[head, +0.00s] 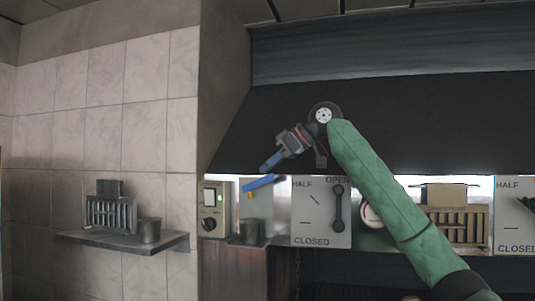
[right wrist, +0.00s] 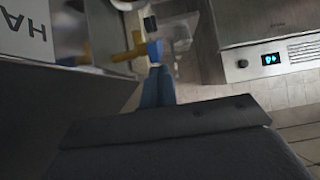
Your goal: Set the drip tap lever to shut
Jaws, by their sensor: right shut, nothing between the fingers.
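The drip tap lever is probably the blue bar (head: 262,183) just right of the switch box in the head view, slanting up to the right above a dark cup (head: 251,232). In the right wrist view a yellow part (right wrist: 132,52) with blue bits shows just beyond my fingertips; which bit is the lever is unclear. My right gripper (head: 268,165) is shut and empty. Its blue fingers point down-left, and their tips appear just above the bar in the head view. Whether they touch it is unclear. My left gripper is out of view.
A beige switch box (head: 215,208) with a green light and black knob sits left of the bar. A white HALF/OPEN/CLOSED panel (head: 312,213) with a dark lever is to its right. A wall shelf (head: 120,240) at left holds a grate and a cup. A dark hood (head: 285,130) overhangs.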

